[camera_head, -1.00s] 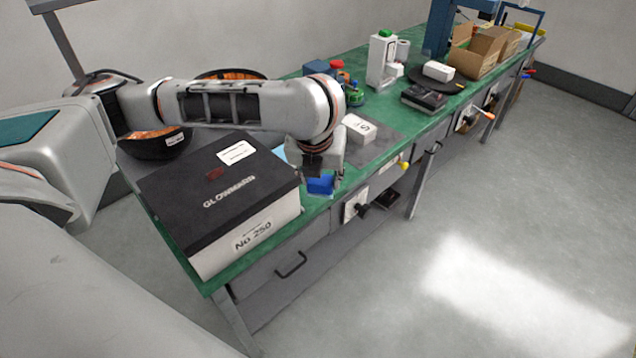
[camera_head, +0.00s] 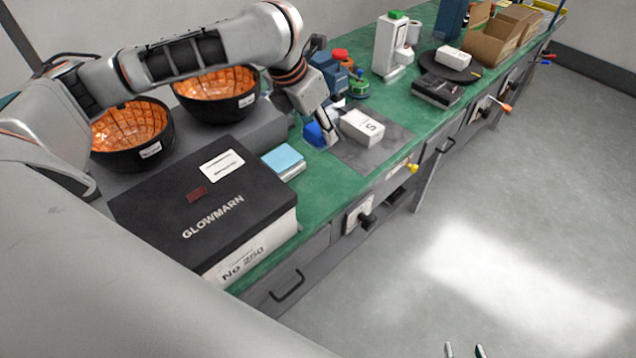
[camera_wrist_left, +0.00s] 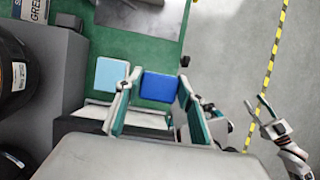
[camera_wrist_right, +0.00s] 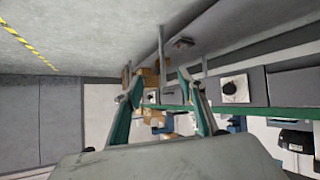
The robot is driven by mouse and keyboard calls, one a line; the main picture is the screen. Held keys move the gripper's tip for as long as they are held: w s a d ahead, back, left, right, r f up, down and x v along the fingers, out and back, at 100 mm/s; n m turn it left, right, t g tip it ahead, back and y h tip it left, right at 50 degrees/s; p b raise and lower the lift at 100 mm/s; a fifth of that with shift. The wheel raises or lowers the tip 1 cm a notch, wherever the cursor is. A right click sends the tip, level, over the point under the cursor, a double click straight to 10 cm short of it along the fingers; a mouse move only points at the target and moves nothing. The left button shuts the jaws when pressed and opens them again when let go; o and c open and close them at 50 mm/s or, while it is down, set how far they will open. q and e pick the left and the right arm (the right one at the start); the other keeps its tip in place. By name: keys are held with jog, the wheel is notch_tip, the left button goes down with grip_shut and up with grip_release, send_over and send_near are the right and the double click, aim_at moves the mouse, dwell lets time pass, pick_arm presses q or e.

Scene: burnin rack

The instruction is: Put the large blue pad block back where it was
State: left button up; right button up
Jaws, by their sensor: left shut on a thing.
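The large blue pad block (camera_head: 314,133) is in my left gripper (camera_head: 322,135), partly hidden by the fingers, near the left edge of the grey mat. In the left wrist view the blue block (camera_wrist_left: 158,87) sits between the two fingers, and the jaws are shut on it. A light blue pad block (camera_head: 284,160) rests on the green bench beside the black box; it also shows in the left wrist view (camera_wrist_left: 110,76). My right gripper (camera_head: 464,351) is open and empty, off the bench at the bottom of the head view; its spread fingers show in the right wrist view (camera_wrist_right: 160,92).
A black-lidded Glowmarn box (camera_head: 205,205) stands at the bench's near end. Two dark bowls with orange insides (camera_head: 130,130) stand behind it on a grey platform. A white box (camera_head: 362,128) sits on the grey mat (camera_head: 362,158). Bare green bench shows right of the light blue block.

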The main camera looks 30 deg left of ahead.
pick_arm(q)
notch_tip(320, 180, down, 13)
jog(key=shift+s+f+b, duration=0.1)
jog(key=shift+s+b, duration=0.05)
jog(key=shift+b, duration=0.9)
jog(key=shift+f+b, duration=0.45)
jog(key=shift+f, duration=2.1)
jog(key=shift+r, duration=0.1)
pick_arm(e)
jog(key=shift+a+f, duration=0.25)
jog(key=shift+f, duration=0.95)
pick_arm(q)
jog(key=o, duration=1.1)
jog(key=shift+o, duration=0.2)
pick_arm(e)
jog(key=shift+w+r, duration=0.15)
jog(key=shift+r, duration=0.05)
